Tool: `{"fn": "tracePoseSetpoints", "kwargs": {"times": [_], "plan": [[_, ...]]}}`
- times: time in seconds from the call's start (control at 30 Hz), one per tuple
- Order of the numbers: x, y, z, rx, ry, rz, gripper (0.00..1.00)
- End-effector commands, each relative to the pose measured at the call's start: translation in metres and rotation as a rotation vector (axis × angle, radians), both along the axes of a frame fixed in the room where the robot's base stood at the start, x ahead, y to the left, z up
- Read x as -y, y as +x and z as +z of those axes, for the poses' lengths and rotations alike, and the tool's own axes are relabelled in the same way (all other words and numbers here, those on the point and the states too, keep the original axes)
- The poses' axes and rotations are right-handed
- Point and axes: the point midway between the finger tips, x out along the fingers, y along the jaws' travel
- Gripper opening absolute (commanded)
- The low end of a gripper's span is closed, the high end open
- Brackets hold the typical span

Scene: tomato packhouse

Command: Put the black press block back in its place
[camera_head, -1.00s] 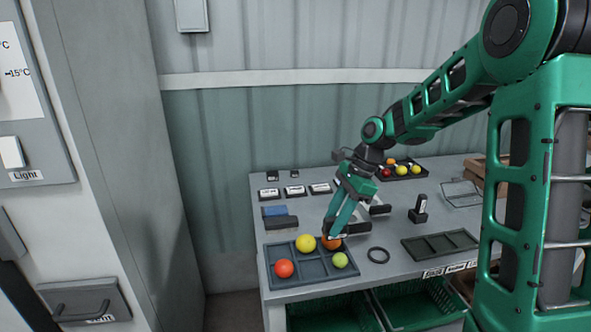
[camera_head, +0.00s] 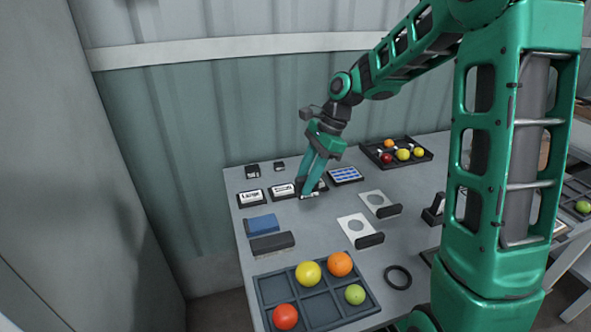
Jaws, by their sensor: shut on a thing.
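My gripper (camera_head: 308,192) points down at the back of the grey table, at the right end of a row of black labelled blocks. It is shut on a small dark block with a pale label (camera_head: 318,188), mostly hidden by the fingers. I cannot tell whether this block touches the table. Left of it stand a black block labelled "Large" (camera_head: 250,198) and another labelled black block (camera_head: 282,191). A black upright piece (camera_head: 434,211) stands at the right, partly behind my arm. I cannot tell for sure which of these is the press block.
A divided tray (camera_head: 318,309) with several tomatoes lies in front. A blue block (camera_head: 261,224) and a dark block (camera_head: 272,243) lie at left. A blue-white pad (camera_head: 345,175), two white plates with holes (camera_head: 355,228) and a black ring (camera_head: 398,277) lie right of the gripper.

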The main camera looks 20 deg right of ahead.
Motion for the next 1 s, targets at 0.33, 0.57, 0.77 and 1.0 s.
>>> {"fn": "tracePoseSetpoints", "kwargs": {"times": [0.33, 0.57, 0.77, 1.0], "plan": [[-0.006, 0.0, -0.014, -0.002, 0.001, 0.009, 0.16], [-0.007, 0.0, -0.034, -0.002, 0.001, 0.01, 0.16], [-0.007, 0.0, -0.051, -0.001, 0.0, 0.01, 0.16], [-0.007, -0.001, -0.069, -0.001, 0.001, 0.01, 0.16]]}}
